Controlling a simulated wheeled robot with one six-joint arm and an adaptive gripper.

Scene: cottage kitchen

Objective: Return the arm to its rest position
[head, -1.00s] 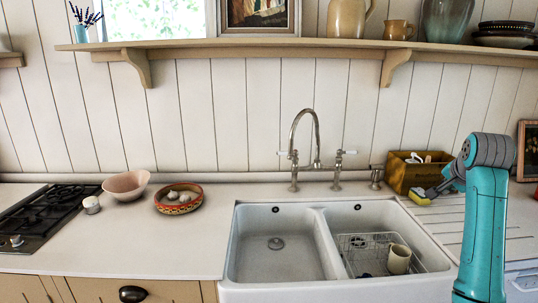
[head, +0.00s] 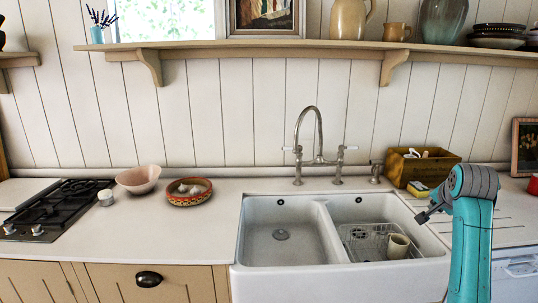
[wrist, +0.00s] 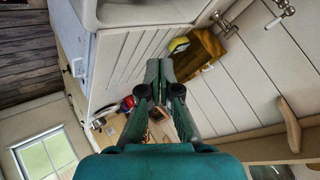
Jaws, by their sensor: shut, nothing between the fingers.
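My gripper (head: 424,215) is at the right of the head view, over the right rim of the sink, with its fingers pointing left. It is shut and empty. The wrist view shows its two dark fingers (wrist: 159,72) together, with nothing between them. A yellow sponge-like block (head: 418,189) lies on the counter against the front of the wooden box. It also shows in the wrist view (wrist: 179,44), apart from the fingers.
The wooden box (head: 440,174) stands behind my gripper, with pale items in it. The double sink (head: 282,258) holds a wire rack (head: 365,240) and a cream mug (head: 398,246). A tall faucet (head: 318,140) rises behind it. A framed picture (head: 526,150) stands far right.

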